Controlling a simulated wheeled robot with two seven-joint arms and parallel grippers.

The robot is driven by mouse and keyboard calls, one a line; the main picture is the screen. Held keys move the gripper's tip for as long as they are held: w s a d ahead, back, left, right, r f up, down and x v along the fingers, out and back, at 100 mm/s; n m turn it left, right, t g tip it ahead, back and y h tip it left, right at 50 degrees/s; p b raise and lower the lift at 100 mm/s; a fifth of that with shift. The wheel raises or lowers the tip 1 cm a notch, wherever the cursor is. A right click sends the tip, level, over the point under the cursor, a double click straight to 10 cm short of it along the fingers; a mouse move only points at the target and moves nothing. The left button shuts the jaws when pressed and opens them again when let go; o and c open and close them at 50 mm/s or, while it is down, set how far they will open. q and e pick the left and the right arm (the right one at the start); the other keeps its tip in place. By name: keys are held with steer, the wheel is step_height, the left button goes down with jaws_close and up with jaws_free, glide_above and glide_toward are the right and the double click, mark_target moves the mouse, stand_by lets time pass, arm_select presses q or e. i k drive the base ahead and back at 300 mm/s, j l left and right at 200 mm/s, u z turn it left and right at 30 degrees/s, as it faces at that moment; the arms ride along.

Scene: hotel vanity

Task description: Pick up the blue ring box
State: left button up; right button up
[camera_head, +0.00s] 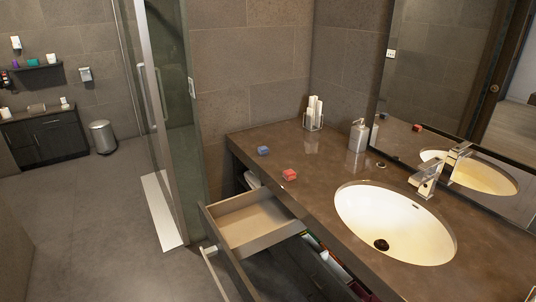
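A small blue ring box (263,150) sits on the brown vanity counter (255,135), near its left front edge. A small red box (289,175) sits on the counter to the right of the blue box and nearer to me. The two boxes are apart. Neither of my grippers shows in the head view.
An open drawer (262,242) sticks out under the counter, below the boxes. A sink (395,222) with a faucet (427,177), a soap dispenser (358,136) and a holder with white rolls (314,113) are on the counter. A glass door (168,100) stands at left.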

mark_target(263, 150)
steer(key=j+z, duration=0.1)
steer(key=z, duration=0.35)
steer(key=i+j+z, duration=0.1)
steer(key=z, duration=0.35)
steer(key=j+z, duration=0.15)
steer(key=z, duration=0.25)
steer(key=i+j+z, duration=0.1)
steer(key=j+z, duration=0.2)
steer(key=j, duration=0.4)
steer(key=j+z, duration=0.25)
steer(key=j, duration=0.45)
steer(key=j+z, duration=0.3)
steer(key=j, duration=0.4)
steer(key=k+j+z, duration=0.15)
steer(key=j+z, duration=0.15)
steer(key=j, duration=0.35)
steer(key=k+j, duration=0.1)
steer(key=j, duration=0.3)
steer(key=k+j, duration=0.1)
steer(key=j, duration=0.75)
steer(key=k+j, duration=0.15)
steer(key=j, duration=0.25)
